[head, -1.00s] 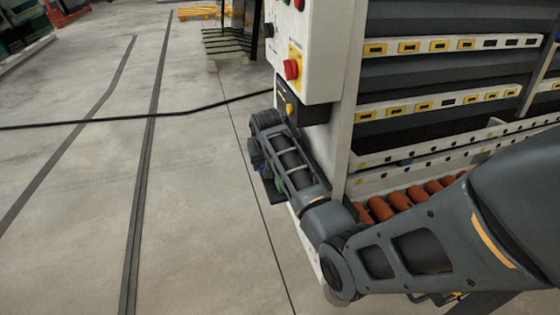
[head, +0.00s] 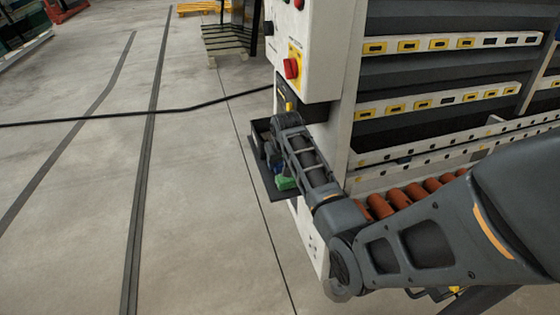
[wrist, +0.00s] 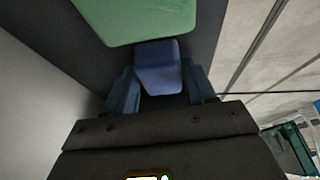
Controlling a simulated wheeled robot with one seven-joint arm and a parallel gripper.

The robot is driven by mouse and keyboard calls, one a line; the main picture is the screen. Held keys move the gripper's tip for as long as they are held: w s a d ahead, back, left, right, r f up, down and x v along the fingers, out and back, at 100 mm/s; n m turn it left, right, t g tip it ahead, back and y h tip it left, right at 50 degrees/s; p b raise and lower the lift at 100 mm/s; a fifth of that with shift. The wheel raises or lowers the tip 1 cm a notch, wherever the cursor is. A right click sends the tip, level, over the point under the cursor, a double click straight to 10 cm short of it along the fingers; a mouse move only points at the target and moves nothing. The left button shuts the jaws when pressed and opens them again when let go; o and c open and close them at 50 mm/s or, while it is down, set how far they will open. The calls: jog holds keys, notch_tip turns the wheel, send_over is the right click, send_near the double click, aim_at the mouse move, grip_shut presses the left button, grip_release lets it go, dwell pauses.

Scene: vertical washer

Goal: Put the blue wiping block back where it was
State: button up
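In the wrist view, the blue wiping block (wrist: 158,68) sits between the two fingers of my gripper (wrist: 160,84), which appear to touch its sides. A larger green block (wrist: 140,18) lies just beyond it, on a dark surface. In the head view, my gripper (head: 270,153) is at a dark tray (head: 276,195) on the side of the white machine. The green block (head: 286,183) shows at the tray's near end. My gripper and wrist hide much of the tray. Whether the blue block rests on the tray floor cannot be told.
The white machine (head: 312,60) with a red button (head: 291,68) stands right above the tray. Orange rollers (head: 400,200) lie right of my arm. A black cable (head: 150,113) crosses the open floor on the left.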

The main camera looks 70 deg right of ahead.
jog(key=o, duration=0.4)
jog(key=shift+c, duration=0.2)
